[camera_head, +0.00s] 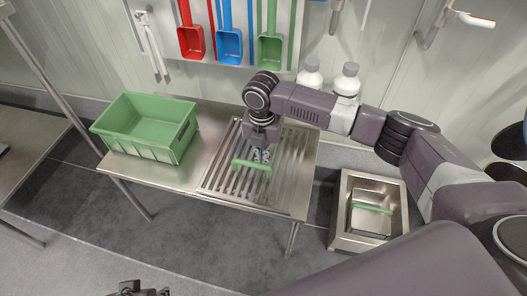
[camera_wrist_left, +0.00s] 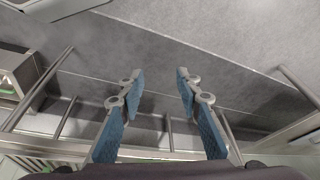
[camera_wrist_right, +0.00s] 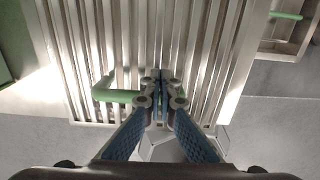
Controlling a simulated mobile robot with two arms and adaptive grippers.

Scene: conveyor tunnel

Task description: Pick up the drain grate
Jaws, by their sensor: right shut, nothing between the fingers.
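The drain grate (camera_head: 214,181) is a slatted metal panel with a green bar handle (camera_head: 252,165) near its front edge. It lies on the right part of the steel table. In the right wrist view its slats (camera_wrist_right: 90,45) and the green handle (camera_wrist_right: 118,96) show. My right gripper (camera_head: 261,157) points down over the handle, its fingertips (camera_wrist_right: 161,77) together and empty. The fingers hide part of the handle, and I cannot tell whether they touch it. My left gripper (camera_wrist_left: 157,78) is open and empty over the floor, far from the grate; part of it shows at the bottom of the head view (camera_head: 138,289).
A green crate (camera_head: 148,153) stands on the table left of the grate. A steel basin (camera_head: 341,239) with a green bar inside stands to the right. White bottles (camera_head: 309,77) stand behind my right arm. Scoops (camera_head: 230,47) hang on the back wall.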

